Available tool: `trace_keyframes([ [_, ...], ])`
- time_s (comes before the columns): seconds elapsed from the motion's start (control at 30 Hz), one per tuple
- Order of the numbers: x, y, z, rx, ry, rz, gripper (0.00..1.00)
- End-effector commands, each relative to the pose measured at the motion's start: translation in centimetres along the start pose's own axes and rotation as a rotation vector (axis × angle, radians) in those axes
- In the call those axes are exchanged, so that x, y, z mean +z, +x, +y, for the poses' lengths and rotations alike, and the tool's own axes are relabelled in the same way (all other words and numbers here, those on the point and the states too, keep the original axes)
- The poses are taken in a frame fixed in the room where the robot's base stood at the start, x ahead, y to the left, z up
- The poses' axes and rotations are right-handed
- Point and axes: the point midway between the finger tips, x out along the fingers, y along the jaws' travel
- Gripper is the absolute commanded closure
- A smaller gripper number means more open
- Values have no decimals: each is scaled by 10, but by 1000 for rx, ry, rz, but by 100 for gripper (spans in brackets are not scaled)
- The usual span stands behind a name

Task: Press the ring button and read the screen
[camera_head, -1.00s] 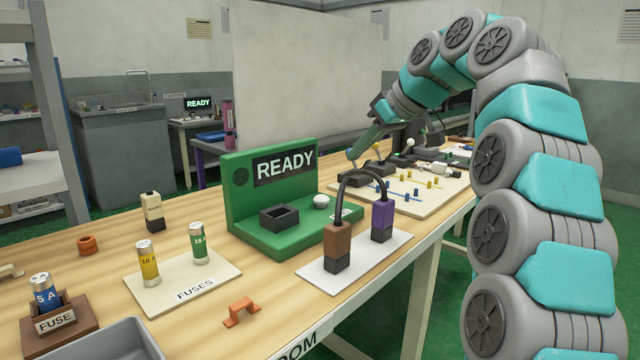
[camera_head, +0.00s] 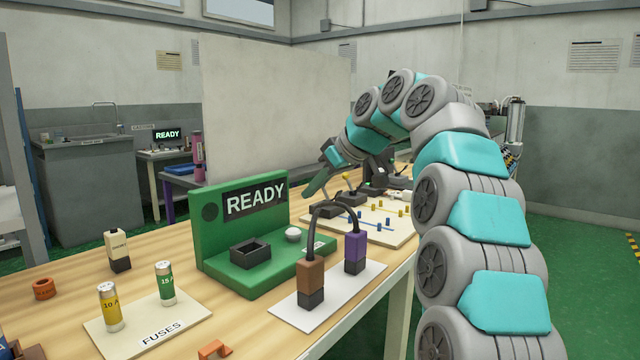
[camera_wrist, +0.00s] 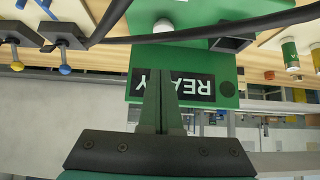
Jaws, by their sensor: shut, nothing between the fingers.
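The green tester (camera_head: 285,270) stands on the wooden table. Its screen (camera_head: 255,199) reads READY; the screen shows upside down in the wrist view (camera_wrist: 193,86), partly covered by my fingers. A round white button (camera_head: 293,235) sits on the tester's base, right of a black open socket (camera_head: 250,252); the button is also at the top of the wrist view (camera_wrist: 163,25). A small label (camera_head: 314,246) by the button is too small to read. My gripper (camera_head: 310,190) is shut and empty, right of the screen, apart from the button.
A black arched lead with brown (camera_head: 311,277) and purple (camera_head: 355,247) ends stands on a white plate before the tester. A board with pegs (camera_head: 375,222) lies behind it. Fuses (camera_head: 110,307) stand at left. A second READY screen (camera_head: 167,134) is at the back.

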Motion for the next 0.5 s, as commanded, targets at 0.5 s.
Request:
trace_keyframes([
  [0.5,16,68,-2,-1,1,0,100],
])
